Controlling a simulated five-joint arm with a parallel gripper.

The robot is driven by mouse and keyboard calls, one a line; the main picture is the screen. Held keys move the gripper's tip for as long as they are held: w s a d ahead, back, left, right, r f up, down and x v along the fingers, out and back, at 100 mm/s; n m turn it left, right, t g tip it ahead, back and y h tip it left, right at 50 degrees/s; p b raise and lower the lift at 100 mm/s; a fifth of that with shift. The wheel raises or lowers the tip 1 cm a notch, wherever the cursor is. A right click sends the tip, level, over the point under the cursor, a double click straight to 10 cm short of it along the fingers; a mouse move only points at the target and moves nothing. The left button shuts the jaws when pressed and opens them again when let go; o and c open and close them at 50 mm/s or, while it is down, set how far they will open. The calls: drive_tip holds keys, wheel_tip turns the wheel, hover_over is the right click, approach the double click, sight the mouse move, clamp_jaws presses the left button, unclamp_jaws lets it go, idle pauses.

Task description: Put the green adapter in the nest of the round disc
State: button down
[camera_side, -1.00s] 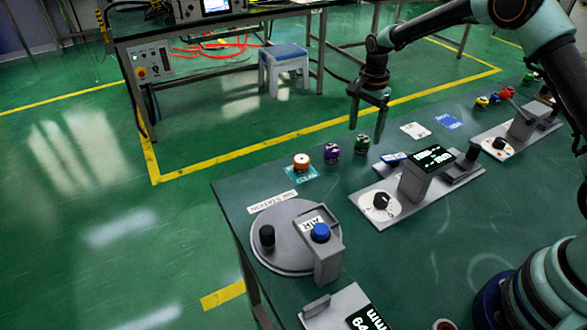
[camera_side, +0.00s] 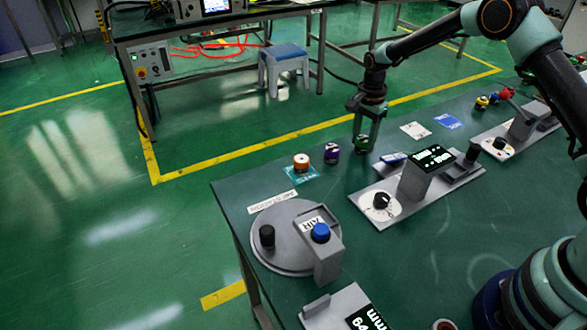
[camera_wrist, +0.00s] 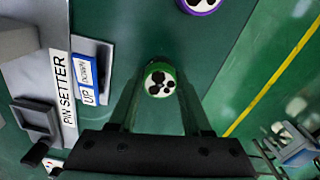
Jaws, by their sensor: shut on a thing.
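The green adapter (camera_wrist: 160,80) shows in the wrist view between my two fingers, its pale top with dark round holes facing the camera. My gripper (camera_side: 363,146) is shut on it at the far edge of the table in the side view, where the fingers mostly hide it; the fingers also show in the wrist view (camera_wrist: 158,100). I cannot tell whether the adapter touches the table. The round disc (camera_side: 283,262) is a flat grey plate at the table's near left corner. It carries a black knob (camera_side: 267,236) and a grey block labelled AIR with a blue button (camera_side: 320,232). Its nest is not clearly visible.
An orange-topped adapter (camera_side: 301,162) and a purple adapter (camera_side: 332,153) stand left of my gripper. A grey device with a display (camera_side: 428,172) stands to the right, with a blue UP/DOWN switch (camera_wrist: 92,72) nearby. Bare table lies between these and the disc.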

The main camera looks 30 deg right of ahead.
sight(363, 138)
wheel_tip(363, 138, up, 20)
drive_tip(key=f, duration=0.1)
drive_tip(key=s+a+r, duration=0.1)
drive_tip(key=s+a, duration=0.2)
drive_tip(key=a, duration=0.4)
drive_tip(key=s+a+r, duration=0.2)
drive_tip(key=a, duration=0.4)
drive_tip(key=s+a, duration=1)
drive_tip(key=a, duration=0.1)
drive_tip(key=f, duration=2)
drive_tip(key=shift+d, duration=0.2)
drive_tip(key=shift+f, duration=0.15)
drive_tip(key=shift+c, duration=1.7)
unclamp_jaws()
